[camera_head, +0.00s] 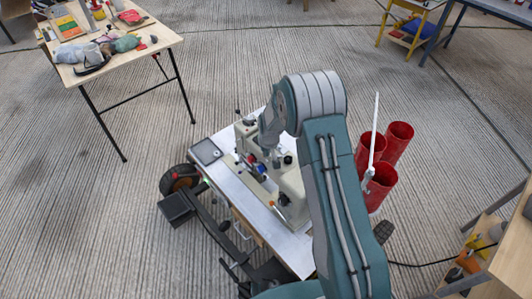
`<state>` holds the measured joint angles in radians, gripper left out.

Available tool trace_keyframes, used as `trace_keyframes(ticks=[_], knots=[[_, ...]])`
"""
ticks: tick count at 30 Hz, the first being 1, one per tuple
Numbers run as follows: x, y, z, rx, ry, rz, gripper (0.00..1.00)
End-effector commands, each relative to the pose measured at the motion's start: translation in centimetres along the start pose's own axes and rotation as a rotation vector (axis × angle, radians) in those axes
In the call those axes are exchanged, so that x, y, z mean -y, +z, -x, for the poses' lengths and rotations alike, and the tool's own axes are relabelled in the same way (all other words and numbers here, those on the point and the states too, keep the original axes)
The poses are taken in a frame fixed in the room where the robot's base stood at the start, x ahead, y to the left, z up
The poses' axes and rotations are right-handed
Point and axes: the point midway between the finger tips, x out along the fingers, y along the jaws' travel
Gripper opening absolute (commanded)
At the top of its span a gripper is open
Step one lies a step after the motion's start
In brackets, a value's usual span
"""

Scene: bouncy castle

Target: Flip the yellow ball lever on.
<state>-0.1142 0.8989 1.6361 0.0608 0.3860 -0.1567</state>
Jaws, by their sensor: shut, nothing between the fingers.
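A cream-coloured machine (291,190) with small coloured knobs stands on a pale-topped cart in the middle of the head view. A small blue part (261,168) and a red part (250,158) show on it. I cannot make out a yellow ball lever for certain; it is too small or hidden. My teal arm reaches up from the bottom and bends over the machine, covering its right side. My gripper (268,150) points down at the machine's upper middle, shut and empty. I cannot tell whether it touches the machine.
Red cylinders (399,131) stand right of my arm, with a thin white stick (375,130) in front. A wooden table (150,35) with clutter is at upper left. Shelves (495,270) stand at lower right. A dark cable lies on the floor. The ribbed floor at left is clear.

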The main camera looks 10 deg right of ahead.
Motion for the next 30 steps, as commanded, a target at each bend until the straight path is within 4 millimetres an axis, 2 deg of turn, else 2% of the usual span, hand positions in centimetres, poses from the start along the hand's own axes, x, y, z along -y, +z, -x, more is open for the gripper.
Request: trace_keyframes(ticks=[20, 30], knots=[[0.0, 0.1, -0.1, 0.002, 0.0, 0.0, 0.0], [-0.8, 1.2, 0.2, 0.002, 0.0, -0.002, 0.0]])
